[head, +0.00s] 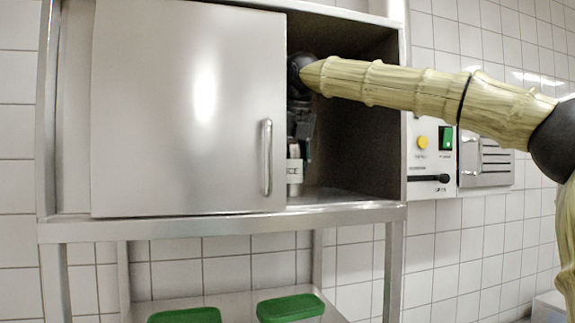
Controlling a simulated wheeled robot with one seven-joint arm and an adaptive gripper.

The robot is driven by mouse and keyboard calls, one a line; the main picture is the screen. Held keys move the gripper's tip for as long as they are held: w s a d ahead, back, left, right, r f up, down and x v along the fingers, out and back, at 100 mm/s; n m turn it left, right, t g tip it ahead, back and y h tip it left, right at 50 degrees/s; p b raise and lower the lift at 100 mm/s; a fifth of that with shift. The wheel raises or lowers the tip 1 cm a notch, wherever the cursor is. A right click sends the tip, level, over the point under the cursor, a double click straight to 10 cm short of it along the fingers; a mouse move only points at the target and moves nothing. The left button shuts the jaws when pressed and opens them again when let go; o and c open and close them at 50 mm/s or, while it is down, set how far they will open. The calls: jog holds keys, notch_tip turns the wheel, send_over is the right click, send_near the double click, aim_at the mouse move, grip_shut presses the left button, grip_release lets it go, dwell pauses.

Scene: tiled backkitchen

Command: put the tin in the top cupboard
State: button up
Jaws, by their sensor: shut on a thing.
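The top cupboard (220,228) is a stainless steel cabinet. Its plain door (185,110), with a vertical handle (267,157), covers the left and middle, and the right part is open. My arm reaches in from the right, and my dark gripper (300,148) points down inside the opening, close to the door's right edge. It is shut on the tin (294,175), a small metallic cylinder with a pale label whose lettering is partly cut off. The tin is upright, low over or on the cupboard floor; I cannot tell which. The door edge hides part of the tin and gripper.
The cupboard floor (340,194) to the right of the tin is bare. Green-lidded containers (290,307) sit on the shelf below. A control panel (431,150) with a yellow button and a green switch is on the tiled wall to the right.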

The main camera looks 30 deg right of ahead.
jog(key=shift+w, duration=0.1)
jog(key=o, duration=1.3)
jog(key=shift+f, duration=0.1)
jog(key=shift+r, duration=0.35)
jog(key=shift+b+v, duration=0.65)
jog(key=shift+v, duration=0.45)
jog(key=s+b, duration=0.2)
jog(key=s, duration=0.1)
jog(key=s+a+b, duration=0.1)
jog(key=s+b, duration=0.1)
jog(key=s, duration=0.2)
jog(key=s+b, duration=0.2)
jog(key=s, duration=0.1)
jog(key=shift+s+a+b, duration=0.35)
jog(key=shift+s+b, duration=0.05)
jog(key=shift+s+a+r, duration=0.15)
jog(key=shift+s, duration=0.55)
